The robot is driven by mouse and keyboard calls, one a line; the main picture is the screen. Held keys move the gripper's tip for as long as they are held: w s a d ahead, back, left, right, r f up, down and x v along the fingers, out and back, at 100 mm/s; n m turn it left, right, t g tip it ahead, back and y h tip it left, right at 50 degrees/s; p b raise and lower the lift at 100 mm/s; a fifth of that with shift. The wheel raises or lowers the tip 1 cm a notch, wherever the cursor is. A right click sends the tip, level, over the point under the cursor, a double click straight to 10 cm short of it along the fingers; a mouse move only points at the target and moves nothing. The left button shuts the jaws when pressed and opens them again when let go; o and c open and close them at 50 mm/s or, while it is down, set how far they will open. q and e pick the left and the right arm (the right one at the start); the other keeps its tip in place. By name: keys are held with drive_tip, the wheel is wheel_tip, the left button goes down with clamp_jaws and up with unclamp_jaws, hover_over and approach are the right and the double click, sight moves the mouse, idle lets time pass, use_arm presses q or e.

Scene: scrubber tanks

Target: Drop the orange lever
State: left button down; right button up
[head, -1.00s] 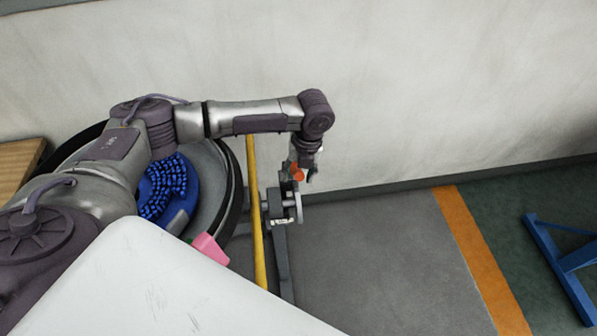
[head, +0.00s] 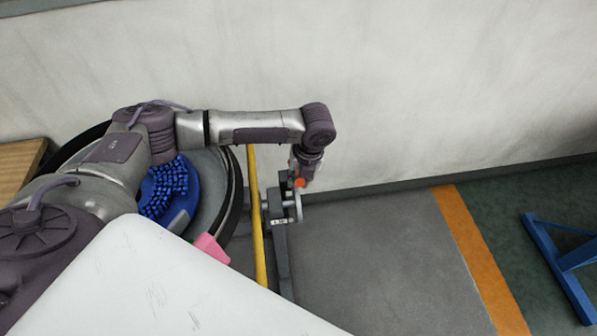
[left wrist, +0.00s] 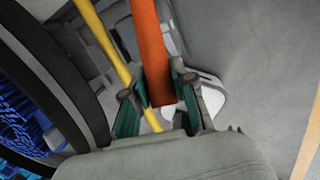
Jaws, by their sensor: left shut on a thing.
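The orange lever (left wrist: 150,50) runs down from the top of the left wrist view to between my left gripper's two fingers. My left gripper (left wrist: 160,108) is shut on the lever's end, with a green pad on each side of it. In the head view only a small orange part of the lever (head: 299,183) shows, under my left wrist. It sits by a grey metal fitting (head: 280,207) beside the yellow pole. My left fingers are mostly hidden there by the wrist. My right gripper is in neither view.
The yellow pole (head: 257,230) stands just left of the fitting. A round tank with a blue bristled brush (head: 165,185) and a pink piece (head: 211,249) lie further left. A pale wall (head: 430,90) is behind. Grey floor (head: 380,260) is clear to the right, before a blue stand (head: 562,265).

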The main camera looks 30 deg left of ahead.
use_arm(q)
drive_tip(key=s+d+f+t+y+p, duration=0.2)
drive_tip(key=s+d+f+t+y, duration=0.1)
drive_tip(key=f, duration=0.5)
drive_tip(key=s+t+y, duration=0.1)
drive_tip(key=t, duration=0.1)
drive_tip(key=shift+f+n+t, duration=0.3)
drive_tip(key=shift+f, duration=0.1)
drive_tip(key=c, duration=0.9)
unclamp_jaws()
drive_tip(key=shift+w+f, duration=0.1)
drive_tip(key=shift+a, duration=0.1)
drive_tip(key=v, duration=1.2)
drive_tip(key=shift+d, duration=0.2)
drive_tip(key=shift+f, duration=0.1)
